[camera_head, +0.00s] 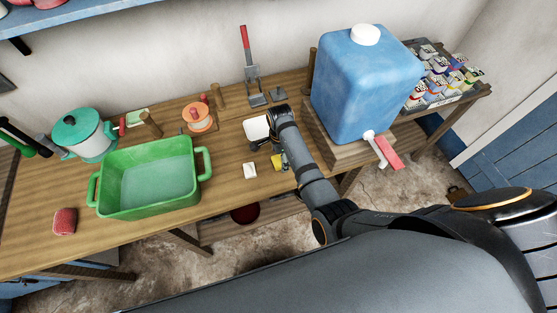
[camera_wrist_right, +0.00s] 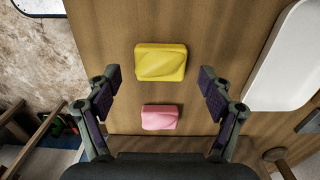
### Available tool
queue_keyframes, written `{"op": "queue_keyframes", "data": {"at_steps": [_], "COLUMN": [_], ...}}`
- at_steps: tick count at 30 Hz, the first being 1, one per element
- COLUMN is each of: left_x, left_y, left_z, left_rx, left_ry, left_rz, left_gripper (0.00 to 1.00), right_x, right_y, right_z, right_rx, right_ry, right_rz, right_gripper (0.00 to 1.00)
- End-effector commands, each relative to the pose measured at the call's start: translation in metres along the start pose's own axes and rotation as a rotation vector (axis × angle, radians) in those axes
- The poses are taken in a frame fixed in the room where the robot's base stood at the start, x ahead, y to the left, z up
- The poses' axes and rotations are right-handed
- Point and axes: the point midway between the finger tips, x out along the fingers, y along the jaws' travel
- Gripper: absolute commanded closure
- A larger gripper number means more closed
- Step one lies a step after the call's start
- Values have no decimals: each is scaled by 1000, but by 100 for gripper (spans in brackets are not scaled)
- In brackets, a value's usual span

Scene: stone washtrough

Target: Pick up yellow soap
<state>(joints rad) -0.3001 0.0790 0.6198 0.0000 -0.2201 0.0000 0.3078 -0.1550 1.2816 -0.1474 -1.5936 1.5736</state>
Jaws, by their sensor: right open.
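The yellow soap (camera_wrist_right: 160,62) lies flat on the wooden table in the right wrist view, between and slightly ahead of the fingertips. In the head view a small part of the yellow soap (camera_head: 276,162) shows beside my right arm, which hides the rest. My right gripper (camera_wrist_right: 159,78) is open, with one finger on each side and nothing held; its fingers appear apart from the soap. A pink soap (camera_wrist_right: 160,117) lies closer to the palm. My left gripper is not in view.
A white block (camera_head: 250,170) lies left of my right gripper. A white dish (camera_head: 257,128) is behind it. A large blue water container (camera_head: 365,85) stands to the right on a wooden block. A green basin (camera_head: 150,207) and a red sponge (camera_head: 65,221) are on the left.

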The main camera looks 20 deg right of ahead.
Motion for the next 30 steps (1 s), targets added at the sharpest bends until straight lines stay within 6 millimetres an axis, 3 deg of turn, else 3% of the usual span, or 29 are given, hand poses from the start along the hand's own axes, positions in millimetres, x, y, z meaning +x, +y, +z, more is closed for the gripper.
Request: {"op": "queue_keyframes", "data": {"at_steps": [3, 10, 24, 30], "left_x": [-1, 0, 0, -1], "left_y": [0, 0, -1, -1], "left_z": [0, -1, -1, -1], "left_rx": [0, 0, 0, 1], "left_ry": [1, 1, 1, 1], "left_rz": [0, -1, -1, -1], "left_gripper": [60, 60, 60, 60], "right_x": [10, 12, 12, 12], "right_y": [0, 0, 0, 0], "right_z": [0, 0, 0, 0], "right_rx": [0, 0, 0, 0], "right_ry": [0, 0, 0, 0], "right_rz": [-1, -1, -1, -1], "right_gripper": [19, 20, 84, 84]}}
